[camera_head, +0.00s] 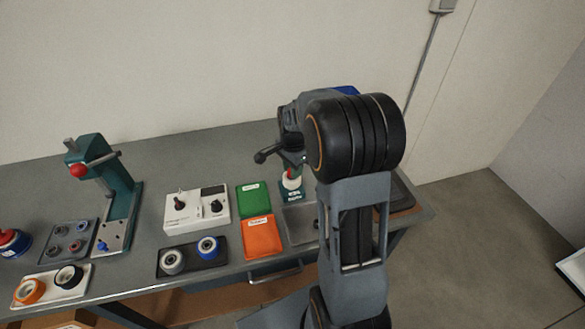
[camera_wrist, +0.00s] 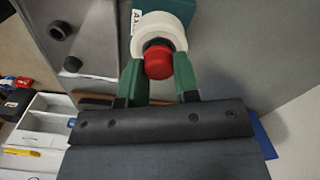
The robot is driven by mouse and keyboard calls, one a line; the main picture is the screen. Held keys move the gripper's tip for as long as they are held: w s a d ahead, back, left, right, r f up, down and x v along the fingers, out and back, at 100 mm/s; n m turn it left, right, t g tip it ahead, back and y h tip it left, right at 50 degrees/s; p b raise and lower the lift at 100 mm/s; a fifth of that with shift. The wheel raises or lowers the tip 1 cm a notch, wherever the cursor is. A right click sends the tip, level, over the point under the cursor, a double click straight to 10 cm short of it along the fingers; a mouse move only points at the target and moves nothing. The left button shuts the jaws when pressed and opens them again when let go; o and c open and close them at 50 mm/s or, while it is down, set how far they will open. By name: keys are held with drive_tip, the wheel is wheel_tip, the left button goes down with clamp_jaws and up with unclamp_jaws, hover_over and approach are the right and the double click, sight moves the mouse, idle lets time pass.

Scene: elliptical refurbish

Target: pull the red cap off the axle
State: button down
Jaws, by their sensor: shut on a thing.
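The red cap (camera_wrist: 158,63) is between the green fingers of my gripper (camera_wrist: 159,66), which is shut on it. Just beyond the cap in the wrist view are a dark ring and a white wheel (camera_wrist: 147,24); the axle itself is hidden. I cannot tell whether the cap is seated on it. A teal stand (camera_wrist: 190,14) with a white label is under the wheel. In the head view, the red cap (camera_head: 290,174) and white wheel (camera_head: 292,183) show small above the teal stand (camera_head: 291,195), with my gripper right above them, mostly hidden by my arm.
Left of the stand lie a green tray (camera_head: 254,200) and an orange tray (camera_head: 262,238). A white box with knobs (camera_head: 196,209), a dark tray with two wheels (camera_head: 193,258) and a teal press (camera_head: 118,205) stand further left. A grey plate (camera_head: 301,228) lies in front of the stand.

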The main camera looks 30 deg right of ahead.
drive_tip(key=shift+r+p, duration=1.55)
drive_tip(key=shift+r, duration=0.7)
